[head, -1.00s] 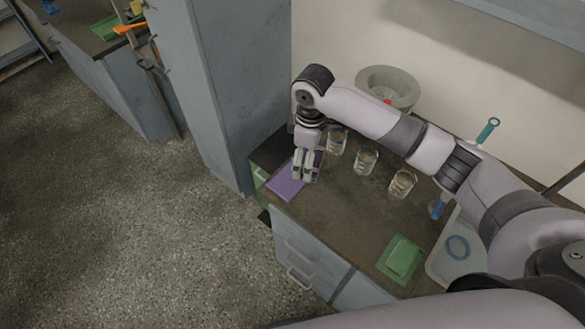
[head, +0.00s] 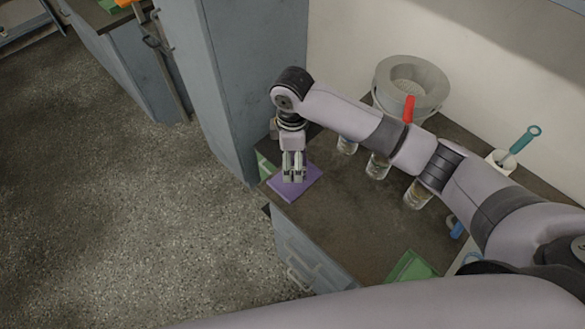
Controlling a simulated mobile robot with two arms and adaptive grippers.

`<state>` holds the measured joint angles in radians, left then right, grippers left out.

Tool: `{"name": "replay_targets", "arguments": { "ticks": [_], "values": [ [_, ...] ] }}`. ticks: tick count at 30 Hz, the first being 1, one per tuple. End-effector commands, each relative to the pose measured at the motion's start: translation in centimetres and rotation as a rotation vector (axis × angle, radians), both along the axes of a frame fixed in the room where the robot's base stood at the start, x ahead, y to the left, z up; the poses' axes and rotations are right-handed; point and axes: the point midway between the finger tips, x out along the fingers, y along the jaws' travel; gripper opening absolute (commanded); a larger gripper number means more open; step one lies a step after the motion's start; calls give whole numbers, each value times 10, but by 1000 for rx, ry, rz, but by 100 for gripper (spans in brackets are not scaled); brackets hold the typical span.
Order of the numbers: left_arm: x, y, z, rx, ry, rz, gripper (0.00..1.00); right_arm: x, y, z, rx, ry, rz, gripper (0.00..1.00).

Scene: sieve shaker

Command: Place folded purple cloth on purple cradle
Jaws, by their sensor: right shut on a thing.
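The purple cradle (head: 309,180) is a flat purple square at the table's far left corner. My right gripper (head: 293,177) points down over it, with its fingertips at or just above its surface. It is shut on the folded purple cloth, which is mostly hidden by the fingers and hard to tell from the purple beneath. Whether the cloth touches the cradle cannot be told. My left gripper is out of view.
Several glass beakers (head: 378,167) stand along the table, partly behind my right arm. A grey sieve shaker (head: 412,85) is at the back. A green tray (head: 412,268) lies at the front. A grey cabinet (head: 255,80) rises left of the table.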

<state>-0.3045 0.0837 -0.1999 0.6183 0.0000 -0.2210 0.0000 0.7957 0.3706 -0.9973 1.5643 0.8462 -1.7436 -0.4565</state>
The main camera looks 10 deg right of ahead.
Motion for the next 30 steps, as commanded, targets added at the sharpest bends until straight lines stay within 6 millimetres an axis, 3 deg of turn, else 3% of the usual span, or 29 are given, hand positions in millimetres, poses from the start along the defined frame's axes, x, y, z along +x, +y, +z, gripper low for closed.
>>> {"name": "replay_targets", "arguments": {
  "ticks": [6, 15, 28, 29, 30],
  "values": [
    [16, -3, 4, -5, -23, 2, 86, 0, 1, -25, 1, 0, 0, 57],
    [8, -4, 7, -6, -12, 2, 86, 0, 0, -64, -1, 0, 0, 57],
    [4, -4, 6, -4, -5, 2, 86, 0, 1, -72, 1, -1, 0, 57],
    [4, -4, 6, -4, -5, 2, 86, 0, 1, -71, 2, -1, 0, 84],
    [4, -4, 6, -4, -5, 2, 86, 0, 1, -71, 2, -1, 0, 87]
  ]
}}
